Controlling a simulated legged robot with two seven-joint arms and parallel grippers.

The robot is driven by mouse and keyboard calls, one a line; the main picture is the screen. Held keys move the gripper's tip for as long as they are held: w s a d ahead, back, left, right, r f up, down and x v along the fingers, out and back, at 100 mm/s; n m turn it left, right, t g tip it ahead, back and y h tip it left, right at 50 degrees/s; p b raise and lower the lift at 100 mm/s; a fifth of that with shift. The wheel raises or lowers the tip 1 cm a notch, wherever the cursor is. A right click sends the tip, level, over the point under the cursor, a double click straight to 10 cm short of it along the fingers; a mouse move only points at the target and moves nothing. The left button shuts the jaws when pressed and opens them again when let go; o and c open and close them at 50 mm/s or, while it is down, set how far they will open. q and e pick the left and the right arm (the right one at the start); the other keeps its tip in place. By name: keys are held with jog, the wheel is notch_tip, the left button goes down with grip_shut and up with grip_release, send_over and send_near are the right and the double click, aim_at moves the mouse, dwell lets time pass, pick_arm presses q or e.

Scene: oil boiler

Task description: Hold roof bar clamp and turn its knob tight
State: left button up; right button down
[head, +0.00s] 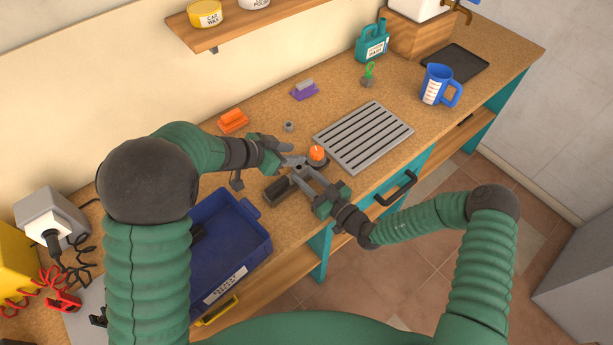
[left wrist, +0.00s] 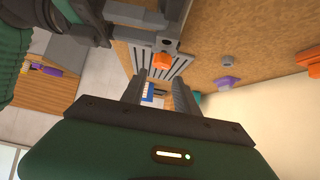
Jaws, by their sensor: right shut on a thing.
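The roof bar clamp (left wrist: 143,37) shows as a grey bracket in the left wrist view, with an orange knob (left wrist: 161,61) on it. In the head view the orange knob (head: 316,152) stands up between my two grippers. My right gripper (head: 304,172) is shut on the clamp from the front right and partly hides its body. My left gripper (head: 294,161) is just left of the knob. In the left wrist view its fingers (left wrist: 157,92) are apart, with the knob beyond the gap between their tips. I cannot tell whether either finger touches it.
A dark block (head: 278,190) lies left of my right gripper. A slotted grey tray (head: 362,137) is close on the right. A blue bin (head: 228,250) is at the front left. An orange piece (head: 232,120) and a purple piece (head: 304,91) stand behind.

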aim_at(315, 150)
pick_arm(q)
jog(key=shift+o, duration=1.1)
jog(key=shift+w, duration=0.1)
jog(key=shift+o, duration=1.4)
jog(key=w+a+m+h, duration=0.1)
jog(key=w+f+m+g+h, duration=0.1)
jog(key=w+a+f+m+h, duration=0.1)
jog(key=h, duration=0.1)
jog(key=shift+w+a+g, duration=0.2)
jog(key=shift+a+g, duration=0.1)
jog(key=shift+g, duration=0.1)
jog(key=shift+m+g+h, duration=0.4)
jog(key=shift+m, duration=0.2)
jog(key=x, duration=1.1)
jog(key=shift+d+f, duration=0.1)
jog(key=shift+f, duration=0.15)
grip_shut()
